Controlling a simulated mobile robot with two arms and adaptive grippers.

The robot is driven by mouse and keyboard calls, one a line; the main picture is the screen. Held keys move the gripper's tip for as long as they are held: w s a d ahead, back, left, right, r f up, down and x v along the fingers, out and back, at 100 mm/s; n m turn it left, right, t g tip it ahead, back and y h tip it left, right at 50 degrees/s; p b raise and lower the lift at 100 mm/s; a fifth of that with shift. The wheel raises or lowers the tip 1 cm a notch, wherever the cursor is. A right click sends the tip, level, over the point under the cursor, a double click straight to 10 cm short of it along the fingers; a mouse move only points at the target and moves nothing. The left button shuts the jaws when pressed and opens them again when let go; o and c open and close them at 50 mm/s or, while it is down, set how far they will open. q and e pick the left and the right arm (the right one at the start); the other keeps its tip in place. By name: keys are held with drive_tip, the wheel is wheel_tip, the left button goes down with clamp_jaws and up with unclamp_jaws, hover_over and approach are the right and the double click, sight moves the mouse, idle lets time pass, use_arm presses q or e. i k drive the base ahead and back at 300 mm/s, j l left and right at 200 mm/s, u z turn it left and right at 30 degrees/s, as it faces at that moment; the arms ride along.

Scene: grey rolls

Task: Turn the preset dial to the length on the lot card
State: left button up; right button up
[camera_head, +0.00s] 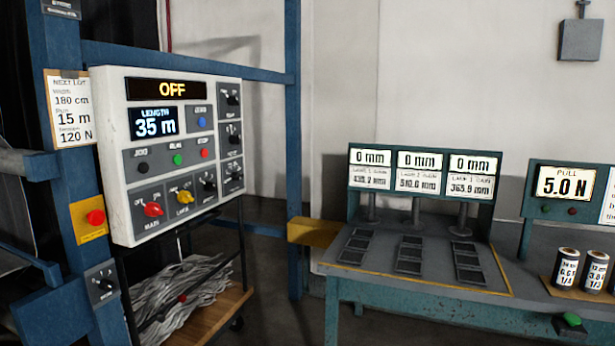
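The control panel (115,165) is a white box on a blue frame at the left. Its upper display (172,89) reads OFF, and the length display (155,122) reads 35 m. The lot card (70,110) hangs left of the panel, headed NEXT LOT, with 180 cm, 15 m and 120 N. Several black dials sit on the panel, including an upper right dial (232,97), a middle right dial (234,138) and a lower right dial (233,173). Their labels are too small to tell which is the preset dial. Neither gripper is in view.
The panel also has a red switch (152,209) and a yellow switch (184,196). A red button (95,217) on a yellow plate and a small dial box (102,285) are on the frame. A teal bench (430,296) with gauges stands right. A cart (215,318) holds grey material below.

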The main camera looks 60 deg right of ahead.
sight(236, 176)
drive_tip(key=z, duration=1.6)
